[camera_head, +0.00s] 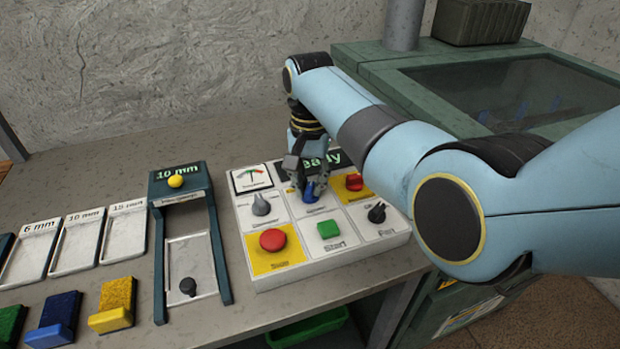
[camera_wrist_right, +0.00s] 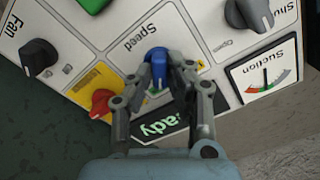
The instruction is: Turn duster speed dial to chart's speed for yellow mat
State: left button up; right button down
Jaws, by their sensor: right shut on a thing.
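The blue speed dial (camera_head: 312,194) sits in the upper middle square of the white control panel (camera_head: 330,268). It also shows in the right wrist view (camera_wrist_right: 157,62), beside the label "Speed". My right gripper (camera_head: 307,184) is shut on this dial, with its fingers on either side of it in the wrist view (camera_wrist_right: 158,76). The dial's exact setting is partly hidden by the fingers. The yellow mat sample (camera_head: 113,304) lies at the lower left of the table. No speed chart is readable. My left gripper is not in view.
A red button (camera_head: 272,240), green start button (camera_head: 329,229), black fan dial (camera_head: 377,212), grey shutter dial (camera_head: 261,206) and red switch (camera_head: 354,182) surround the blue dial closely. A dark green gauge frame (camera_head: 222,262) stands left. A green glass-topped machine (camera_head: 380,68) stands behind my right arm.

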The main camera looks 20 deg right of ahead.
aim_at(309, 185)
jog(key=n+p, duration=0.2)
jog(key=n, duration=0.1)
jog(key=shift+r, duration=0.15)
jog(key=shift+n+p, duration=1.05)
jog(key=shift+n, duration=0.75)
jog(key=c, duration=1.3)
grip_release()
notch_tip(309, 185, up, 12)
jog(key=shift+f, duration=0.15)
